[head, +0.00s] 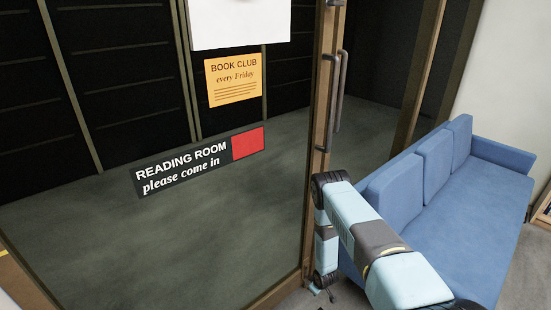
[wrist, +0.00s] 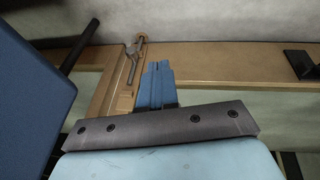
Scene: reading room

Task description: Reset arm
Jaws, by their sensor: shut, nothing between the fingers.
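My arm (head: 350,215) reaches in from the lower right of the head view, bends at a dark joint and hangs down in front of the glass door's wooden edge. My gripper (head: 324,290) is at its lower end, small and low, close to the door frame's foot. In the wrist view the two blue fingers of my gripper (wrist: 158,66) lie together, shut and empty. Behind them is a wooden frame (wrist: 215,85) with a metal latch-like part (wrist: 132,62). I cannot tell whether the fingers touch the frame.
The glass door (head: 200,230) carries a reading room sign (head: 185,170) and an orange book club notice (head: 233,80). A long dark handle (head: 337,95) is on its frame. A blue sofa (head: 465,215) stands right of my arm, close by. Bare floor (head: 525,265) shows at the far right.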

